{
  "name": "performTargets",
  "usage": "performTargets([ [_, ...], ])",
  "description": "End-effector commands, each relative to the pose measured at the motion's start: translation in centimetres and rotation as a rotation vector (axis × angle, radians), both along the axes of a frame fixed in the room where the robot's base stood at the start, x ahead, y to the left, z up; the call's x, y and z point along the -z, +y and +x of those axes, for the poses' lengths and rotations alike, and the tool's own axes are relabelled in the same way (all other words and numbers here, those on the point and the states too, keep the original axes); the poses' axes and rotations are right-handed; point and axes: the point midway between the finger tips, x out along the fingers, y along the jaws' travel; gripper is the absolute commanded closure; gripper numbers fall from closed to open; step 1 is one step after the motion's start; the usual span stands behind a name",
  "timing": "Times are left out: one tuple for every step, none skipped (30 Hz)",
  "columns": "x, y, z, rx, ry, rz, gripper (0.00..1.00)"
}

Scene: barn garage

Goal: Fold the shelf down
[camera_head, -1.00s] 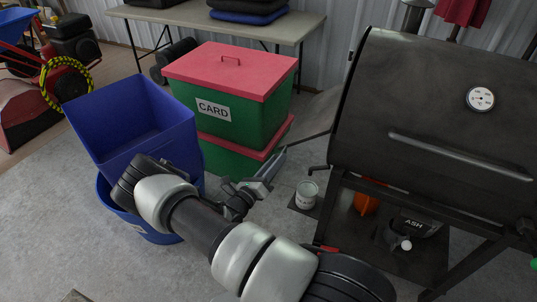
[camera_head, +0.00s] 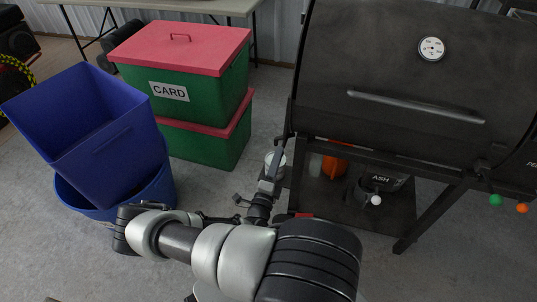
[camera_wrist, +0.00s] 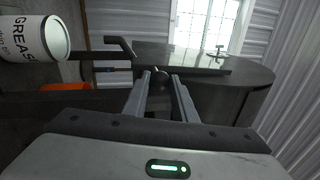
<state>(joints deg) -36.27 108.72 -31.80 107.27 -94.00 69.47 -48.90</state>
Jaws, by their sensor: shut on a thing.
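The shelf (camera_head: 288,128) shows in the head view as a narrow dark strip at the left end of the black barrel grill (camera_head: 385,75), seen nearly edge-on. In the wrist view it looks like a thin dark panel (camera_wrist: 205,71) running away from the fingers. My gripper (camera_head: 274,172) is low beside the grill's left end, fingers pointing up toward the shelf. In the wrist view my gripper (camera_wrist: 160,82) has its two fingers either side of a small dark part at the shelf's near edge. The exact contact is hard to make out.
A white grease can (camera_wrist: 40,38) stands close to my gripper, by the grill's leg. An ash bucket (camera_head: 385,185) and an orange item (camera_head: 334,166) sit on the lower rack. Green and red card boxes (camera_head: 180,90) and blue bins (camera_head: 90,125) stand to the left.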

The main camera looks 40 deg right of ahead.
Motion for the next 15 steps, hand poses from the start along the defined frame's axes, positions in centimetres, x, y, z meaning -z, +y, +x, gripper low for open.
performTargets([
  [0.27, -0.44, -0.77, 0.012, 0.020, -0.007, 1.00],
  [0.28, -0.55, -0.91, 0.011, 0.026, -0.012, 1.00],
  [0.29, -0.66, -1.06, 0.011, 0.034, -0.018, 1.00],
  [0.30, -0.74, -1.16, 0.011, 0.038, -0.022, 1.00],
  [0.30, -0.80, -1.24, 0.011, 0.042, -0.025, 1.00],
  [0.31, -0.86, -1.32, 0.012, 0.046, -0.028, 1.00],
  [0.30, -0.90, -1.37, 0.012, 0.049, -0.030, 1.00],
  [0.30, -0.93, -1.41, 0.012, 0.050, -0.031, 1.00],
  [0.30, -0.96, -1.46, 0.012, 0.053, -0.033, 1.00],
  [0.30, -0.98, -1.48, 0.012, 0.054, -0.034, 1.00],
  [0.31, -1.00, -1.50, 0.012, 0.055, -0.035, 1.00],
  [0.31, -1.02, -1.53, 0.013, 0.056, -0.035, 1.00],
  [0.31, -1.03, -1.54, 0.013, 0.056, -0.035, 1.00],
  [0.31, -1.04, -1.55, 0.013, 0.056, -0.035, 1.00],
  [0.30, -1.05, -1.57, 0.013, 0.056, -0.035, 1.00],
])
